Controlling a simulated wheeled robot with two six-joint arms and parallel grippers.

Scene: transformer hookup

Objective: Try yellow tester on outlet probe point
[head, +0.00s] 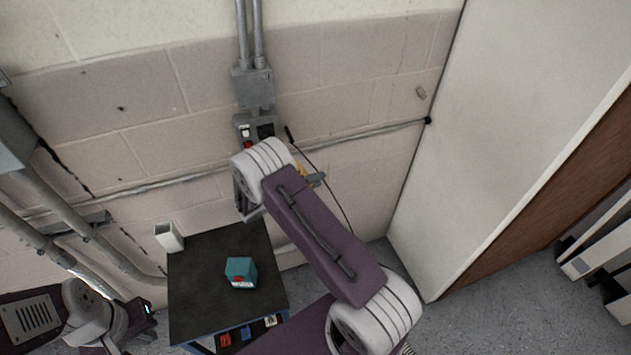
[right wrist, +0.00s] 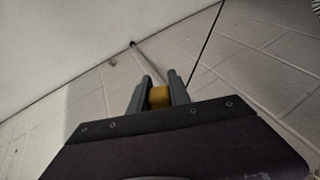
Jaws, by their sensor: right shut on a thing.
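The yellow tester (head: 301,169) shows only in part in the head view, beside my right wrist and below the outlet box (head: 255,131) on the wall. In the right wrist view, the yellow tester (right wrist: 160,96) sits between the two fingers of my right gripper (right wrist: 160,82), which is shut on it. A black probe (head: 289,133) stands just right of the outlet box, with a thin black cable curving down. My arm hides the lower part of the box; the probe point cannot be made out. My left gripper (head: 146,309) is low at the left, away from these things; its opening is unclear.
A dark-topped cart (head: 205,285) stands below, with a teal box (head: 240,271) on it and a white container (head: 169,237) at its back left. Conduit (head: 365,134) runs along the block wall. A large pale panel (head: 520,110) stands at the right.

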